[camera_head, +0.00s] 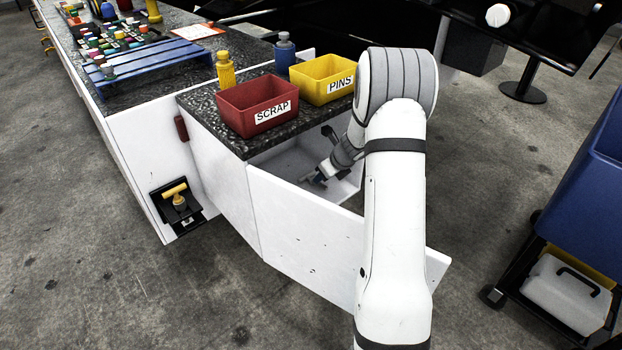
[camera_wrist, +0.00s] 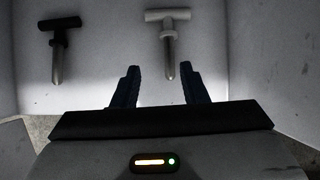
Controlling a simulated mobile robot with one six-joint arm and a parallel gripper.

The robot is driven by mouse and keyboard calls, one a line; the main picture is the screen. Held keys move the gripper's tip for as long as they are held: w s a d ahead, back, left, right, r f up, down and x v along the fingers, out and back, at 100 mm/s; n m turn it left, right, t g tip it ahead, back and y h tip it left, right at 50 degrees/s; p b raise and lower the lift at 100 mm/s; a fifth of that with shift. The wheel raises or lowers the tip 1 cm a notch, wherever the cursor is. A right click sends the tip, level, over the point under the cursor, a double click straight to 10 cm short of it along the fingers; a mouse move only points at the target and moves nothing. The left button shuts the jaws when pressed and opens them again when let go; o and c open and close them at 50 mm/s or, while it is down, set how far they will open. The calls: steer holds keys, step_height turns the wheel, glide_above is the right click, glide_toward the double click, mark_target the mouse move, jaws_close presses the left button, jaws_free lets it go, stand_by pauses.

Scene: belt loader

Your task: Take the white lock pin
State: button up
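In the wrist view a white lock pin (camera_wrist: 168,18) with a T-shaped handle and a metal shaft lies on the light floor of the drawer. My gripper (camera_wrist: 158,75) is open, with its two dark blue fingers apart. The tip of the white pin's shaft reaches to just between the fingertips, nearer the right finger; nothing is gripped. A black lock pin (camera_wrist: 59,35) of the same shape lies to the left, apart from the fingers. In the head view my gripper (camera_head: 319,180) is down inside the open white drawer (camera_head: 312,232), and the pins there are hidden or too small to tell.
A red SCRAP bin (camera_head: 258,104) and a yellow PINS bin (camera_head: 325,79) stand on the counter above the drawer. Drawer walls surround my gripper closely. A yellow-handled device (camera_head: 175,195) is at the cabinet side. A blue cart (camera_head: 590,180) stands at right.

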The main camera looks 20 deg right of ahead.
steer(key=shift+w+d+f, duration=0.1)
steer(key=shift+w+f, duration=0.05)
steer(key=shift+w, duration=0.2)
steer(key=b+x, duration=0.1)
steer(key=x, duration=0.1)
steer(key=b+x, duration=0.1)
steer(key=x, duration=0.2)
steer(key=d+b+x, duration=0.1)
steer(key=x, duration=0.1)
steer(key=shift+w+a+f+b, duration=0.1)
steer(key=shift+w+f+b, duration=0.15)
steer(key=shift+b, duration=0.15)
steer(key=shift+r, duration=0.15)
steer(key=shift+c, duration=0.5)
jaws_close()
